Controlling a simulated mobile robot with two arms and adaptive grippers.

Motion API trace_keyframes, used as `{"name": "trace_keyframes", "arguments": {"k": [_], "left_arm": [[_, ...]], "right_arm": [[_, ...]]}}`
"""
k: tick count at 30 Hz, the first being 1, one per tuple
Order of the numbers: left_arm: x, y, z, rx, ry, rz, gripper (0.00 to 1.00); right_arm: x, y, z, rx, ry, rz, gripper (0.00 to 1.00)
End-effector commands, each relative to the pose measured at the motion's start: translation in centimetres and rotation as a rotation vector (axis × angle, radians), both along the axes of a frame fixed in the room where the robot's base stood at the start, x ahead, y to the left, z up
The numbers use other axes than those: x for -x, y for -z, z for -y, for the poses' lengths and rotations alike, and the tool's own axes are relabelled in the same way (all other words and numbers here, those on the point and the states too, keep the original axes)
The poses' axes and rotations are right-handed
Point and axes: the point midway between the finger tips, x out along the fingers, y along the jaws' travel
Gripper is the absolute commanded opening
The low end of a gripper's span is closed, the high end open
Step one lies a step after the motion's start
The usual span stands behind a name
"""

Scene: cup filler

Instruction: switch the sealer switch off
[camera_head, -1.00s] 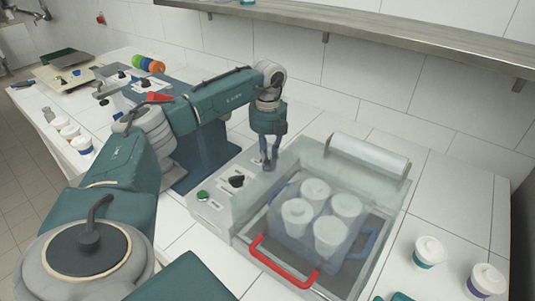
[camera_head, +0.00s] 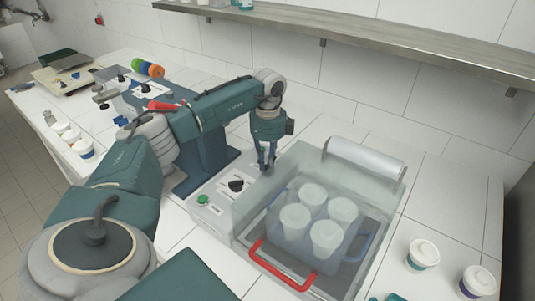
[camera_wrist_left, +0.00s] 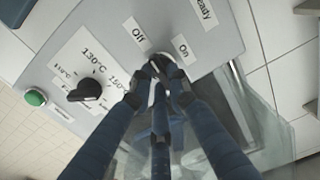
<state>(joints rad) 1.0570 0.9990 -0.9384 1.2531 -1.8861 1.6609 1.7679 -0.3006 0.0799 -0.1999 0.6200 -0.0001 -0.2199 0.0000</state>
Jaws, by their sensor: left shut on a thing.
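The sealer's grey control panel (camera_head: 215,205) is beside the clear-walled sealer (camera_head: 300,170). In the left wrist view the panel (camera_wrist_left: 110,25) carries an "Off" label (camera_wrist_left: 136,32) on the left and an "On" label (camera_wrist_left: 183,49) on the right. My left gripper (camera_head: 266,163) points down at the panel's far end. In the wrist view its fingertips (camera_wrist_left: 160,72) are shut on the sealer switch between the two labels. The fingers mostly hide the switch, and I cannot tell which way its lever leans. My right gripper is not in view.
A black temperature dial (camera_wrist_left: 90,89) and a green button (camera_wrist_left: 36,97) are on the same panel. The sealer holds several white-lidded cups (camera_head: 325,238) and has a red handle (camera_head: 280,268). Lidded cups (camera_head: 424,254) stand to its right. A shelf (camera_head: 400,38) runs above.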

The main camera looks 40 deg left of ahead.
Motion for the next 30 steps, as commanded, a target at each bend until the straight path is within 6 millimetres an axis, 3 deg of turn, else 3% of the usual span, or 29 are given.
{"name": "trace_keyframes", "arguments": {"k": [22, 23, 25, 30], "left_arm": [[-0.24, -0.27, -0.12, -0.001, -0.086, 0.008, 0.00], [-0.24, -0.27, -0.12, -0.001, -0.086, 0.008, 0.22], [-0.22, -0.25, -0.10, -0.001, -0.086, 0.007, 0.35], [-0.15, -0.15, -0.04, 0.000, -0.084, 0.004, 0.35]], "right_arm": [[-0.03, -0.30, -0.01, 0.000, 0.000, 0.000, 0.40], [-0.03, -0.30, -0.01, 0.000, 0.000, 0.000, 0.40], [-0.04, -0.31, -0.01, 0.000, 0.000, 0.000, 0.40], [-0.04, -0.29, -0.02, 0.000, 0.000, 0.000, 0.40]]}}
